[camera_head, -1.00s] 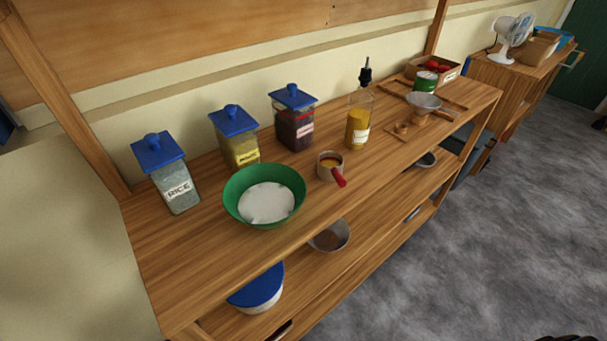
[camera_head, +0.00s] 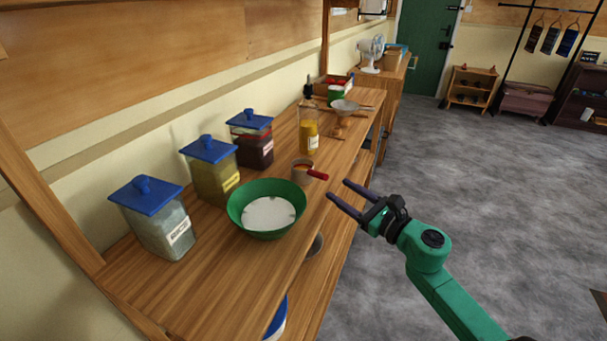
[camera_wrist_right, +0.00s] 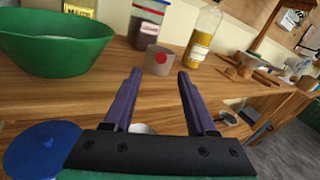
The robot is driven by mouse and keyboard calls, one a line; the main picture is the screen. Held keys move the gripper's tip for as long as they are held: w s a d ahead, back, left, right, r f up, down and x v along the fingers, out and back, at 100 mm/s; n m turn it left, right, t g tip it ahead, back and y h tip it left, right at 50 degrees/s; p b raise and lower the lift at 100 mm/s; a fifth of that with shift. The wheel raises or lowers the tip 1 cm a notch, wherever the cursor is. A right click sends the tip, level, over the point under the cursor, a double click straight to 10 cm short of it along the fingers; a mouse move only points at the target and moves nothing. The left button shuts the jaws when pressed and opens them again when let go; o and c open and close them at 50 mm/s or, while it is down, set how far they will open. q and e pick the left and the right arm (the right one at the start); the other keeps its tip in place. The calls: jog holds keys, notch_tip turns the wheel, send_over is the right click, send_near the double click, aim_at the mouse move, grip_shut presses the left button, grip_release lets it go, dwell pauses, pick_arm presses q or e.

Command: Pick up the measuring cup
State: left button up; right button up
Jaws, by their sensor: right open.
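The measuring cup (camera_head: 302,171) is a small pale cup with a red handle, standing upright on the wooden shelf top. It is right of the green bowl, and its handle points toward the shelf's front edge. In the right wrist view the cup (camera_wrist_right: 158,61) stands ahead, with the red handle end facing me. My right gripper (camera_head: 336,190) is open and empty, in front of the shelf edge and short of the cup. In the right wrist view its fingers (camera_wrist_right: 159,76) point toward the cup with a gap between them. My left gripper is not in view.
The green bowl (camera_head: 243,220) with white contents is close beside the cup. An oil bottle (camera_head: 309,130) and a dark-filled jar (camera_head: 251,150) stand behind it. A yellow jar (camera_head: 212,178) and a rice jar (camera_head: 158,230) are farther left. Floor (camera_head: 480,190) to the right is clear.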

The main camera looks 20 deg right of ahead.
aim_at(316, 175)
jog(key=p+x, duration=0.2)
jog(key=x, duration=0.7)
jog(key=shift+w+f+p, duration=0.1)
jog(key=shift+w+p, duration=0.25)
jog(key=shift+w, duration=0.1)
jog(key=shift+w+f, duration=0.1)
jog(key=shift+w, duration=0.1)
jog(key=shift+s, duration=0.15)
grip_shut()
dwell(0.3)
